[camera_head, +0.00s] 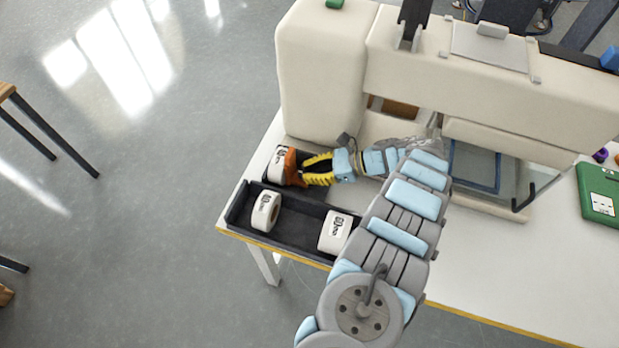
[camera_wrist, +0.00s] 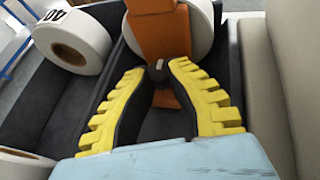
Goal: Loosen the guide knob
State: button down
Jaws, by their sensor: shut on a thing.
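An orange guide (camera_head: 291,166) stands against a white tape roll in the rear compartment of the dark tray. The guide also shows upright at the top middle of the wrist view (camera_wrist: 158,32). My gripper (camera_head: 306,170), with yellow ridged fingers, reaches in from the right. In the wrist view its fingertips (camera_wrist: 158,74) meet at the front of the orange guide. They are shut on a small piece there, which I take to be the guide knob (camera_wrist: 159,65). The fingertips hide most of the knob.
The dark tray (camera_head: 232,214) sits at the table's left end, with two white rolls (camera_head: 265,211) (camera_head: 336,231) in its front compartment. A large cream machine (camera_head: 325,75) stands close behind. A green box (camera_head: 601,192) lies far right. White table (camera_head: 490,275) is clear in front.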

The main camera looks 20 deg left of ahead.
jog(key=shift+a+f+n+g+h+b, duration=0.1)
jog(key=shift+f+n+g+h+b, duration=0.3)
jog(key=shift+b, duration=1.3)
jog(key=shift+r, duration=0.35)
jog(key=c, duration=0.8)
grip_release()
jog(key=shift+s+a+g, duration=0.1)
jog(key=shift+a+g, duration=0.1)
jog(key=shift+g, duration=0.1)
jog(key=shift+d, duration=0.15)
jog(key=p, duration=0.2)
jog(key=shift+r+y+p, duration=0.3)
jog(key=m+t+p, duration=0.2)
jog(key=p, duration=0.5)
jog(key=m+t+p, duration=0.2)
jog(key=t+p, duration=0.1)
jog(key=p, duration=0.5)
jog(key=shift+s+d+y, duration=0.1)
jog(key=shift+s+y, duration=0.1)
jog(key=shift+y, duration=0.2)
